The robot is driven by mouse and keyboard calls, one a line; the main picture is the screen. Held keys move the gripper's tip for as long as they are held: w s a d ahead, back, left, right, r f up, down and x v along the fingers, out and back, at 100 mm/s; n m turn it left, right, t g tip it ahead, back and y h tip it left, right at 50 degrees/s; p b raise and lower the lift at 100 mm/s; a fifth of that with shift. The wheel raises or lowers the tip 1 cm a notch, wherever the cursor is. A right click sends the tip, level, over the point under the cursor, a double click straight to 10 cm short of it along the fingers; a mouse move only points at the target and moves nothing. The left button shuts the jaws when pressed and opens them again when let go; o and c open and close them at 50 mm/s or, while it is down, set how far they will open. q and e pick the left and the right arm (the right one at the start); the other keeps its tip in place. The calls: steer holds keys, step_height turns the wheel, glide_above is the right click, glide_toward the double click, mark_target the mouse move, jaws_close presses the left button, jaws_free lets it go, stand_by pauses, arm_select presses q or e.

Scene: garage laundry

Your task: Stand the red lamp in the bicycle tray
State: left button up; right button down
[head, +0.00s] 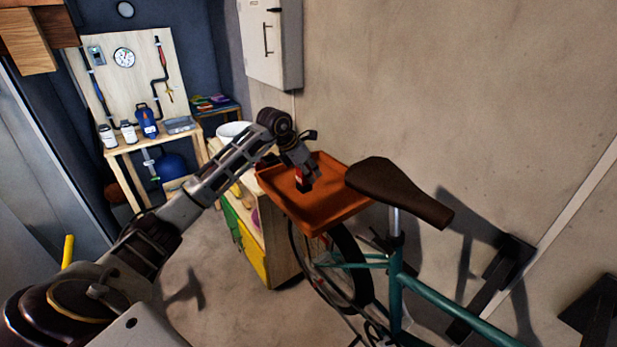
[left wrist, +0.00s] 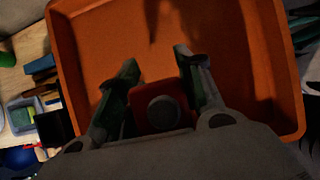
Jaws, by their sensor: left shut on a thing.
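The bicycle tray (head: 337,208) is an orange, shallow, rimmed tray at the bicycle, behind the saddle. In the left wrist view its orange floor and rim (left wrist: 210,28) fill most of the picture. My left gripper (head: 303,180) is over the tray. It is shut on the red lamp (head: 300,184), a small red thing with a dark part. In the left wrist view the red lamp (left wrist: 160,105) sits between the two fingers, its round grey end facing the camera. I cannot tell whether the lamp's base touches the tray floor. My right gripper is not in view.
The brown saddle (head: 400,190) stands just right of the tray, above the teal bicycle frame (head: 430,290). A wooden cabinet with green and yellow fronts (head: 253,258) stands left of the tray, with a white bowl (head: 233,131) on top. A concrete wall rises behind.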

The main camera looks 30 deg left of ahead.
arm_select(q)
steer(key=shift+f, duration=1.05)
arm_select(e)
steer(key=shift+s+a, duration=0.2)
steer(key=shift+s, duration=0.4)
arm_select(q)
steer(key=shift+f, duration=0.1)
steer(key=o, duration=0.7)
steer(key=shift+c, duration=0.2)
steer(key=o, duration=0.4)
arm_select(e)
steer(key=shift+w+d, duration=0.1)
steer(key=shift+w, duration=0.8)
